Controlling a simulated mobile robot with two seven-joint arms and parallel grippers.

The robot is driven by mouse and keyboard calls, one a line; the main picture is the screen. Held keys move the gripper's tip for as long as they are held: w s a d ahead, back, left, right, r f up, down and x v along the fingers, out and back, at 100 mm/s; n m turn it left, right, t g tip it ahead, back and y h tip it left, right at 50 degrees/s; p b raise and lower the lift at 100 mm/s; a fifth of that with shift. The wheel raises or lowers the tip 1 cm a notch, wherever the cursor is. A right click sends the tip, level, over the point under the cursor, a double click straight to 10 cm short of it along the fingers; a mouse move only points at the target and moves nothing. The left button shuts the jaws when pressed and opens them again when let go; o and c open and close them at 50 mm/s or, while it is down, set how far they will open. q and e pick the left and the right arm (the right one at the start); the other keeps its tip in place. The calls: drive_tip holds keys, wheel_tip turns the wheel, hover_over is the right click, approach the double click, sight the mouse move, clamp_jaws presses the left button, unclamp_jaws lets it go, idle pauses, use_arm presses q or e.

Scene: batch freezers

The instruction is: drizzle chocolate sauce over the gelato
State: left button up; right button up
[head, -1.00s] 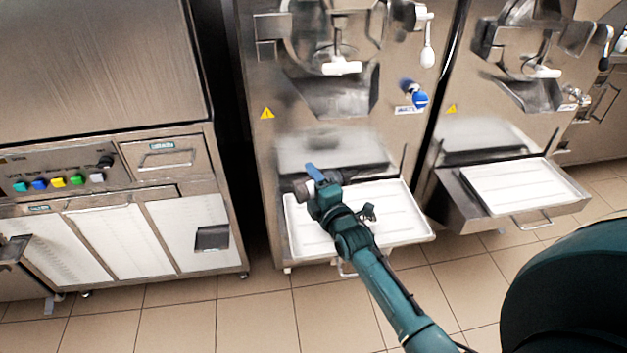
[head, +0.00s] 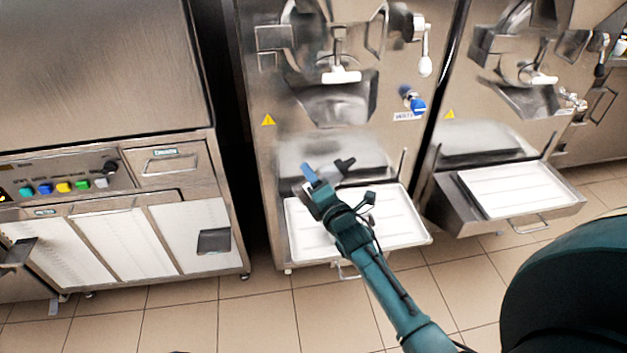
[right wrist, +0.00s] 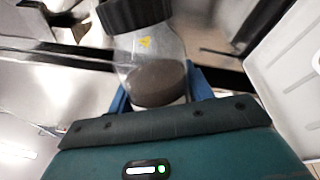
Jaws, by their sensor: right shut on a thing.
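My right gripper (head: 322,176) is held above the white tray (head: 403,235) at the front of the middle machine. One blue finger shows in the head view. The right wrist view shows the gripper (right wrist: 160,88) with its blue fingers shut on a clear bottle (right wrist: 150,62) with a black ridged cap and dark sauce inside. The cap points away from the palm. In the head view the bottle is mostly hidden, and a dark piece beside the finger is too small to identify. I see no gelato that I can make out. My left gripper is out of view.
The middle machine (head: 268,150) stands close behind the gripper, with a blue knob (head: 417,105). A second white tray (head: 520,190) is on the right machine's shelf. A steel cabinet (head: 100,70) stands at left. Tiled floor (head: 255,315) is clear in front.

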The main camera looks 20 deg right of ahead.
drive_tip(key=shift+r+n, duration=0.2)
drive_tip(key=shift+n, duration=0.1)
drive_tip(key=shift+r+n+p, duration=0.3)
drive_tip(key=shift+r+n, duration=0.1)
drive_tip(key=shift+n, duration=0.1)
drive_tip(key=n, duration=0.1)
drive_tip(key=r+n, duration=0.1)
drive_tip(key=n, duration=0.1)
drive_tip(key=shift+r+p, duration=0.3)
drive_tip(key=shift+p, duration=0.05)
drive_tip(key=shift+n, duration=0.3)
drive_tip(key=n, duration=0.2)
drive_tip(key=r+n, duration=0.1)
drive_tip(key=n, duration=0.3)
drive_tip(key=r+n, duration=0.1)
drive_tip(key=n, duration=0.1)
drive_tip(key=shift+s, duration=0.1)
